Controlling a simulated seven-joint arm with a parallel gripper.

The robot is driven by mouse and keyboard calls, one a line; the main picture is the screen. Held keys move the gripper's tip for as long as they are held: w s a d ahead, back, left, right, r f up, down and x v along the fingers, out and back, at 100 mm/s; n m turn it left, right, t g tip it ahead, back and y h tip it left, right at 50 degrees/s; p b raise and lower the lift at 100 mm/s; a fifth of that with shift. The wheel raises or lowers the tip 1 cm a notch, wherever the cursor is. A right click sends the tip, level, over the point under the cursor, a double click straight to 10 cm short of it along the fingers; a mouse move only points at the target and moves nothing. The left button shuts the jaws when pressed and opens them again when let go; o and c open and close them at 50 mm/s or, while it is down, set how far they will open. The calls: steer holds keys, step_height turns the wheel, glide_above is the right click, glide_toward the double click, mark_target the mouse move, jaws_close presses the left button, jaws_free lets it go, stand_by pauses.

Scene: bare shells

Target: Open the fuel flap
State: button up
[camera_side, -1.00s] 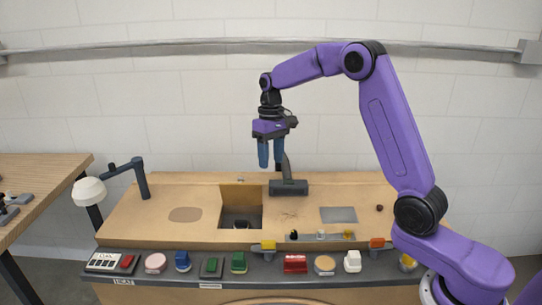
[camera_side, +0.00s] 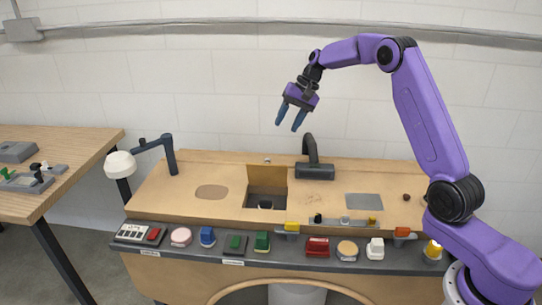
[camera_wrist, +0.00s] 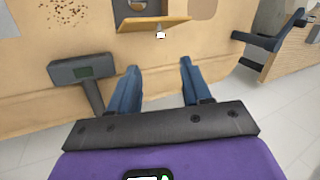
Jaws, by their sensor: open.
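The fuel flap (camera_side: 260,178) is a wooden panel standing upright at the back edge of a square dark recess (camera_side: 275,192). A small dark round part sits inside the recess. In the wrist view the flap (camera_wrist: 150,25) shows at the top, seen nearly edge-on, with a small white knob (camera_wrist: 161,35) beside it. My gripper (camera_side: 288,125) is open and empty, raised well above and behind the recess, tilted, and touching nothing. Its two blue fingers also show apart in the wrist view (camera_wrist: 158,68).
A dark post with a wide block (camera_side: 315,173) stands right of the flap. A metal plate (camera_side: 364,201) lies farther right. A row of coloured buttons and switches lines the front panel (camera_side: 224,252). A lamp-like arm (camera_side: 120,164) stands at the left. The air around my gripper is free.

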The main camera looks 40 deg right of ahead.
glide_toward(268, 172)
steer(key=w+f, duration=0.1)
steer(key=f, duration=0.1)
steer(key=w+a+f, duration=0.1)
steer(key=w+f, duration=0.1)
steer(key=shift+w+a, duration=0.15)
steer(key=shift+w, duration=0.2)
jaws_close()
